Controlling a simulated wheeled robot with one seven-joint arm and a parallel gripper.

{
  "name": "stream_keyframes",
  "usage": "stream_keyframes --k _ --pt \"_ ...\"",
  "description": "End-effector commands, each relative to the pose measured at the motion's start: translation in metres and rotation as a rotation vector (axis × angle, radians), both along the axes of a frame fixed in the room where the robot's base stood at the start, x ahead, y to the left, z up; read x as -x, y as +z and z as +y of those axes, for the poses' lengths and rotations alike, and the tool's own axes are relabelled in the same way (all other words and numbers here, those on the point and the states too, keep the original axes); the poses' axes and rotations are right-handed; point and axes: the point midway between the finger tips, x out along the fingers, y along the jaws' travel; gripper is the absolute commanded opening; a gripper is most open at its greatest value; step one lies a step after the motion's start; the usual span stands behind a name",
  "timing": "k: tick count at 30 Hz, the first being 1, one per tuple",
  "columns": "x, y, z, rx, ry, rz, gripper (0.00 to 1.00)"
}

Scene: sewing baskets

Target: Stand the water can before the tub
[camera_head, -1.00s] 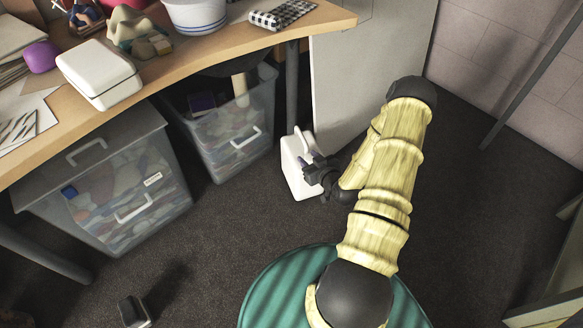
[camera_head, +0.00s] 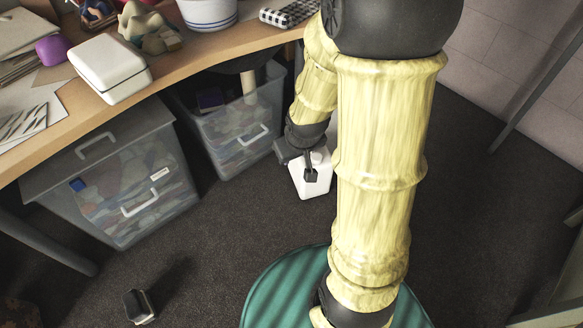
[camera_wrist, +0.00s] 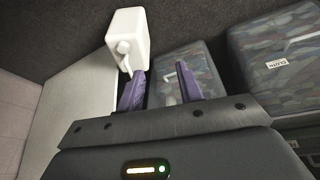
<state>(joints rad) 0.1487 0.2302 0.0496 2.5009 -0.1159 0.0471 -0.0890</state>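The white water can (camera_head: 315,182) stands on the dark floor, right of the smaller clear tub (camera_head: 233,148) and apart from it. A larger clear tub (camera_head: 157,205) with a label stands further left. In the wrist view the can (camera_wrist: 133,30) shows at the upper left, with its cap or spout and handle facing me. My gripper (camera_wrist: 160,70) is open, its two purple fingers apart. The left finger overlaps the can's lower end in this view; I cannot tell whether they touch. In the head view my gripper (camera_head: 300,155) is at the can's upper left side, partly hiding it.
The wooden desk (camera_head: 225,48) overhangs both tubs and carries a white box (camera_head: 110,68) and other items. A small dark object (camera_head: 139,306) lies on the floor at the lower left. The floor in front of the tubs is otherwise clear.

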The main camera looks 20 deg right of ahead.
Motion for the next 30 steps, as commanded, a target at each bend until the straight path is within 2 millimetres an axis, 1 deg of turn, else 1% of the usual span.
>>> stream_keyframes --k 1,3,6,9,12,18,21,23,26,30 --pt "0.013 0.013 0.009 -0.007 -0.015 0.017 0.36" --pt "0.032 0.025 0.020 -0.024 -0.042 0.055 0.36" --pt "0.054 0.037 0.030 -0.046 -0.075 0.098 0.36" --pt "0.066 0.042 0.035 -0.059 -0.091 0.123 0.36" --pt "0.069 0.042 0.036 -0.063 -0.095 0.132 0.36" --pt "0.069 0.042 0.036 -0.061 -0.094 0.131 0.36" --pt "0.068 0.047 0.036 -0.061 -0.094 0.130 0.36" --pt "0.068 0.055 0.036 -0.061 -0.093 0.130 0.36" --pt "0.068 0.074 0.036 -0.061 -0.093 0.130 0.36" --pt "0.068 0.108 0.036 -0.061 -0.093 0.130 0.36"
